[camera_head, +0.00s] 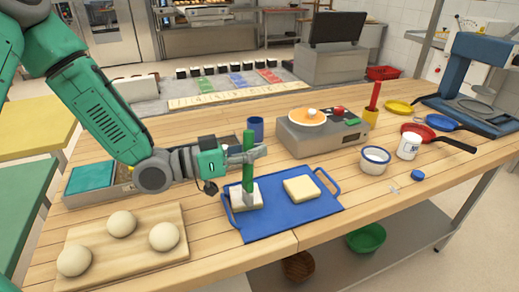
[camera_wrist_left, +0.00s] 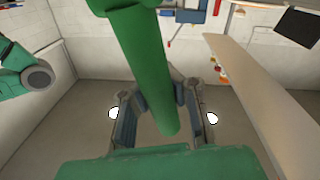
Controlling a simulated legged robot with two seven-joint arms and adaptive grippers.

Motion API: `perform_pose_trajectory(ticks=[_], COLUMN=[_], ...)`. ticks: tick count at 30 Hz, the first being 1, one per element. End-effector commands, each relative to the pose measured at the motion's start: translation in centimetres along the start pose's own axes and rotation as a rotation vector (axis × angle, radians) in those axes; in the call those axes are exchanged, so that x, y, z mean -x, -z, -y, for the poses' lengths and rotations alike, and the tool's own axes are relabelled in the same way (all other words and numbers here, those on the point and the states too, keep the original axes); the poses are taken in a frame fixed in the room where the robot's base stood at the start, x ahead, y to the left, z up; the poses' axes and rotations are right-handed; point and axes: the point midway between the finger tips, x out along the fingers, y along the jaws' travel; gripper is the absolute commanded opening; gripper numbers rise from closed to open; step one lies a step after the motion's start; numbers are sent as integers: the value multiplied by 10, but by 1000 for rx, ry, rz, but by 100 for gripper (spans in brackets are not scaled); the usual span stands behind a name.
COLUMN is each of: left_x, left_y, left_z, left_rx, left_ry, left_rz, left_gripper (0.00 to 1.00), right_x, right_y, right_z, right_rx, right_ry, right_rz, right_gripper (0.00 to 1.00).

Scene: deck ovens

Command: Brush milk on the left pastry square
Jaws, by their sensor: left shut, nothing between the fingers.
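The left pastry square (camera_head: 240,203) lies pale on the left part of the blue tray (camera_head: 292,220). A second pastry square (camera_head: 301,188) lies to its right on the tray. A green-handled brush (camera_head: 248,175) stands upright with its lower end at the left square; its bristles cannot be made out. My left gripper (camera_head: 256,153) is shut beside the upper handle, above the left square. The green handle (camera_wrist_left: 142,65) also crosses the left wrist view in front of the fingers. A white bowl (camera_head: 375,161) with a pale filling stands right of the tray. My right gripper is not in view.
A wooden board (camera_head: 120,250) with three dough balls lies at the front left. A scale (camera_head: 322,135) with an orange dish stands behind the tray. A white jar (camera_head: 408,146), a blue lid (camera_head: 417,175) and a red pan (camera_head: 418,132) are on the right.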

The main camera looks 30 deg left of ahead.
Motion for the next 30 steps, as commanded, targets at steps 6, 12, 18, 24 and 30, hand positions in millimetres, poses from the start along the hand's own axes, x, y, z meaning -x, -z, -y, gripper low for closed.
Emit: perform_pose_trajectory(ticks=[6,12,18,24,30], left_x=[16,19,18,16,14], left_y=[1,0,0,5,8], left_z=[2,2,3,18,30], left_rx=[2,1,0,0,0], left_ry=[4,1,2,3,1], left_rz=[2,2,3,3,2], left_gripper=[0,0,0,0,0], right_x=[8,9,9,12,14], right_y=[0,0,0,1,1], right_z=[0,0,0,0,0], right_rx=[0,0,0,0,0], right_ry=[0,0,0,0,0], right_rz=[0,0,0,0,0], right_gripper=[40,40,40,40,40])
